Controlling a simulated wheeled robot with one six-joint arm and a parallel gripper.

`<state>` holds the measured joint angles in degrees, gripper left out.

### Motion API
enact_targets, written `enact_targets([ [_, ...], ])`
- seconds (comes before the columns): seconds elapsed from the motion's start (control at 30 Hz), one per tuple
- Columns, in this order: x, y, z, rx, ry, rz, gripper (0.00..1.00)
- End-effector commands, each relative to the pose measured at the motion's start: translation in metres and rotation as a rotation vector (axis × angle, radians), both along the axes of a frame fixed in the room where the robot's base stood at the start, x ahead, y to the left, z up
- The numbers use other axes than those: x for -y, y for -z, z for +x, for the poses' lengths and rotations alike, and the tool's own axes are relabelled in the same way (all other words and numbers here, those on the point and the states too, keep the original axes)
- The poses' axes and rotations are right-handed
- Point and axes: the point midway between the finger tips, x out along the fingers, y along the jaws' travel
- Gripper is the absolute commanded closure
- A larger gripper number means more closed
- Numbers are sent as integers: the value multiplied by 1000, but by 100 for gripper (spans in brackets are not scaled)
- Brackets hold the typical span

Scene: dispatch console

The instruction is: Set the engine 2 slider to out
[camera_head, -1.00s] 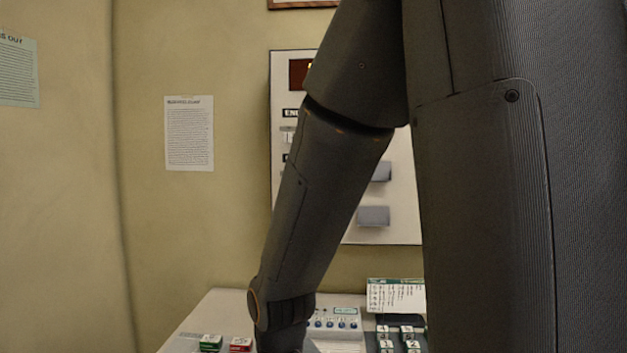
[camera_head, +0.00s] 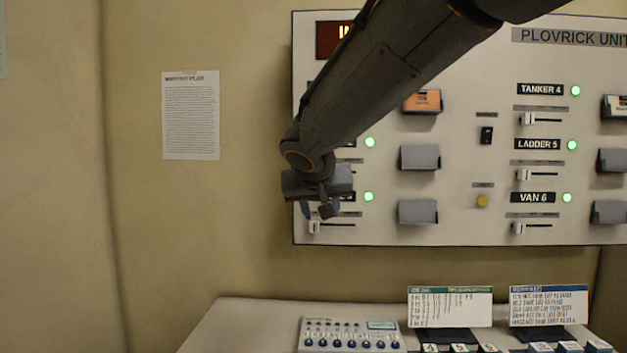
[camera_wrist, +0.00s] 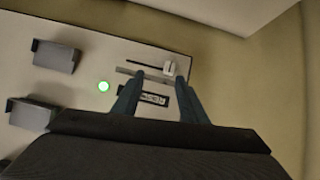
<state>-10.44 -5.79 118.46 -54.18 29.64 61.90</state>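The unit panel (camera_head: 460,150) hangs on the wall. The engine 2 slider and its label cannot be made out; my arm and gripper cover the middle of the left column. My gripper (camera_head: 318,211) is in front of the panel's lower left part, pointing down in the head view. In the wrist view my gripper's (camera_wrist: 158,78) two fingers are apart with nothing held. The bottom-left slider (camera_head: 314,228) shows just below the fingertips, its white knob at the left end. A slider knob (camera_wrist: 168,68) near the panel edge also shows between the fingers in the wrist view.
Grey boxes (camera_head: 419,158) stick out of the panel right of my gripper. Right-hand sliders (camera_head: 526,174) have knobs at the left. A desk (camera_head: 240,325) below holds a button console (camera_head: 350,336) and cards (camera_head: 450,305). The wall at left carries a paper (camera_head: 191,115).

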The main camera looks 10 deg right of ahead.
Motion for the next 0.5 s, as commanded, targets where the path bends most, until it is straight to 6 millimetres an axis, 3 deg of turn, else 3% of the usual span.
enact_targets([
  [0.03,-5,-30,12,80,8,4,61],
  [0.1,-10,-64,23,166,21,12,61],
  [0.2,-13,-95,30,244,32,23,61],
  [0.3,-14,-107,35,276,36,26,61],
  [0.5,-7,-100,56,277,38,27,61],
])
